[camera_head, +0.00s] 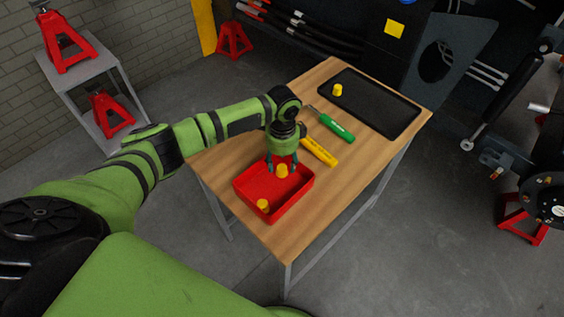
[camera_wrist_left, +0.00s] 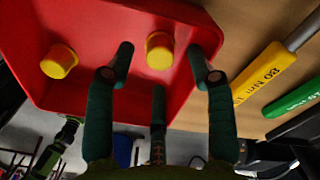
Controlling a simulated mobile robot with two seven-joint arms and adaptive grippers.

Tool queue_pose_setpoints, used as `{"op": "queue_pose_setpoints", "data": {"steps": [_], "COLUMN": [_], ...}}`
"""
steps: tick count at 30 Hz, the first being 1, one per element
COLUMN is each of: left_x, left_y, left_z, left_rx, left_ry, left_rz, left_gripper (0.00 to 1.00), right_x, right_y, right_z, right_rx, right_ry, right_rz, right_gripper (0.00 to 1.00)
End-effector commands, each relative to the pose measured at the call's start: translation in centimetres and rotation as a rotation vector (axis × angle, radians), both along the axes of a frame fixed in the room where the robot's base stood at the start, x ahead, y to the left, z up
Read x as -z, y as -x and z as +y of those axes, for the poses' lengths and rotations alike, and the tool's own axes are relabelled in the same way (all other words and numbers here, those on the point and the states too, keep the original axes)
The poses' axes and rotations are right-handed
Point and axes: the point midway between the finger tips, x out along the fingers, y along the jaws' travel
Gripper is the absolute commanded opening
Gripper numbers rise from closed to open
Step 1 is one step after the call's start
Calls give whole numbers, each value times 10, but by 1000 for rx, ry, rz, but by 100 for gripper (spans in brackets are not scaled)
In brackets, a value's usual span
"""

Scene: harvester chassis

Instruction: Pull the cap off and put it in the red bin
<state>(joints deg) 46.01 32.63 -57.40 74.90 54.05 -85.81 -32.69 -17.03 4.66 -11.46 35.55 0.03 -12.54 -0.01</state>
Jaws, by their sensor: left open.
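The red bin (camera_head: 248,188) stands at the near left of the wooden table; its floor and walls also show in the left wrist view (camera_wrist_left: 90,25). One yellow cap (camera_head: 263,204) lies in the near part of the bin and shows at the left of the wrist view (camera_wrist_left: 58,62). A second yellow cap (camera_head: 282,171) is at the bin, and in the wrist view (camera_wrist_left: 159,50) it sits between and beyond my fingertips. My left gripper (camera_head: 282,166) is open over the bin, its fingers (camera_wrist_left: 165,75) apart from that cap. A third yellow cap (camera_head: 337,90) lies on the black tray. My right gripper is not in view.
The black tray (camera_head: 375,105) lies at the table's far end. A green-handled tool (camera_head: 337,128) and a yellow-handled tool (camera_head: 319,152) lie between tray and bin. The table's right side (camera_head: 355,170) is clear. Machinery stands beyond the table.

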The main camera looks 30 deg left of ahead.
Motion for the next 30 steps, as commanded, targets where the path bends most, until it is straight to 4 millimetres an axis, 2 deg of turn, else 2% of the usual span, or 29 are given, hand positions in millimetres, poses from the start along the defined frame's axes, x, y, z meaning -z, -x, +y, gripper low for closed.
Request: {"op": "queue_pose_setpoints", "data": {"steps": [9,15,21,30], "left_x": [-68,-98,-108,-108], "left_y": [-2,-1,-1,-1], "left_z": [-1,-1,-1,-1], "left_rx": [0,0,0,0], "left_ry": [2,1,0,0], "left_rz": [-5,-3,-1,-1], "left_gripper": [55,55,55,55], "right_x": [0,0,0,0], "right_y": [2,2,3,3], "right_z": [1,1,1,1], "right_rx": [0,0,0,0], "right_ry": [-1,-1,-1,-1], "right_rz": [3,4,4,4], "right_gripper": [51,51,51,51]}}
